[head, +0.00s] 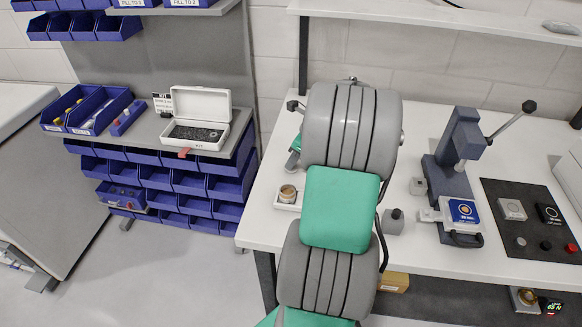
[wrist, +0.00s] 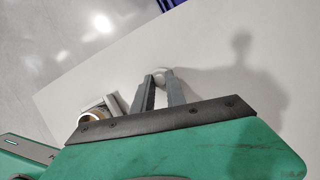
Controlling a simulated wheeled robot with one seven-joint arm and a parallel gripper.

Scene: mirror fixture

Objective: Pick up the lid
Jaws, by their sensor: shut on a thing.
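In the wrist view the fingers of my gripper (wrist: 160,88) close on a small pale grey rounded piece, which I take to be the lid (wrist: 165,73). Only a little of it shows beyond the fingertips, over the white table. A small round brownish cup (head: 288,192) sits on a pale holder on the table, left of my arm. It also shows in the wrist view (wrist: 91,118), left of my fingers and apart from them.
The white table (head: 262,225) also bears a blue-grey hand press (head: 460,150) and a dark panel (head: 530,222) with buttons at right. A small grey block (head: 394,222) stands just right of my arm. Blue bins (head: 190,182) and an open white case (head: 197,133) are at left.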

